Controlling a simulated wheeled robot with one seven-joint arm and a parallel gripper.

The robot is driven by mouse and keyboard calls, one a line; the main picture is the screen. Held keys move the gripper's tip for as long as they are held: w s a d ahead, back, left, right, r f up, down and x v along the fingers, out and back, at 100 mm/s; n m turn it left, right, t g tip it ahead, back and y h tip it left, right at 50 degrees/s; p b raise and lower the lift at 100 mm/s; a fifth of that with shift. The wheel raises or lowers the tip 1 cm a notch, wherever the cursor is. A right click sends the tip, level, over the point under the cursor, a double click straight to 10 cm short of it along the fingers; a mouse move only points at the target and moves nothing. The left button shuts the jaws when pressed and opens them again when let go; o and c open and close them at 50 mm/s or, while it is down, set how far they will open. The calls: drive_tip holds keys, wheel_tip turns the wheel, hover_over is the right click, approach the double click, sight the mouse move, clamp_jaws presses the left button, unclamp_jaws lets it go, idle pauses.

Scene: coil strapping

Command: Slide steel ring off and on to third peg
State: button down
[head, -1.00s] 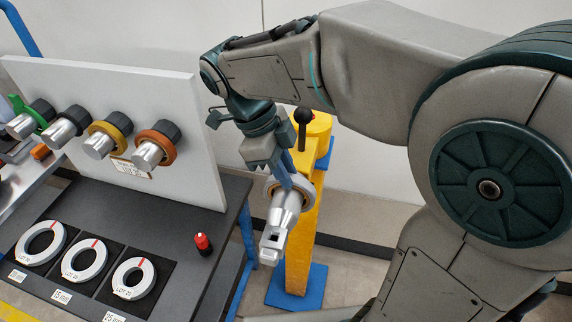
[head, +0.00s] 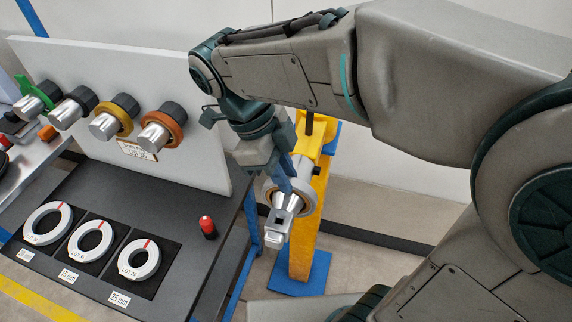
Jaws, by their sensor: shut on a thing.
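My gripper (head: 279,186) is at the yellow post (head: 304,240), its narrow blue-grey fingers shut on the steel ring (head: 309,200). The ring, grey with a brownish edge, is around the silver spindle (head: 281,222) on the post; my fingers hide part of it. On the white board (head: 120,70), from left, the first peg (head: 28,108) has a green ring, the second peg (head: 66,115) shows only a dark collar, the third peg (head: 104,126) has a yellow ring (head: 126,112), and the fourth peg (head: 153,138) has an orange ring (head: 175,128).
Three pale rings with red marks (head: 139,260) lie on black pads on the dark table (head: 190,262). A red-topped knob (head: 208,227) stands near its right edge. A gap of bare floor separates table and post. My arm fills the upper right.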

drive_tip(key=shift+s+a, duration=0.3)
drive_tip(key=shift+s, duration=0.45)
drive_tip(key=shift+s+a, duration=0.25)
drive_tip(key=shift+s, duration=0.5)
drive_tip(key=s+a+b, duration=0.1)
drive_tip(key=s+a, duration=0.2)
drive_tip(key=s, duration=0.5)
drive_tip(key=shift+s, duration=0.25)
idle(0.5)
drive_tip(key=shift+s+a, duration=0.1)
drive_tip(key=shift+s, duration=0.05)
idle(0.3)
drive_tip(key=shift+s+a, duration=0.1)
drive_tip(key=shift+s, duration=0.2)
idle(0.5)
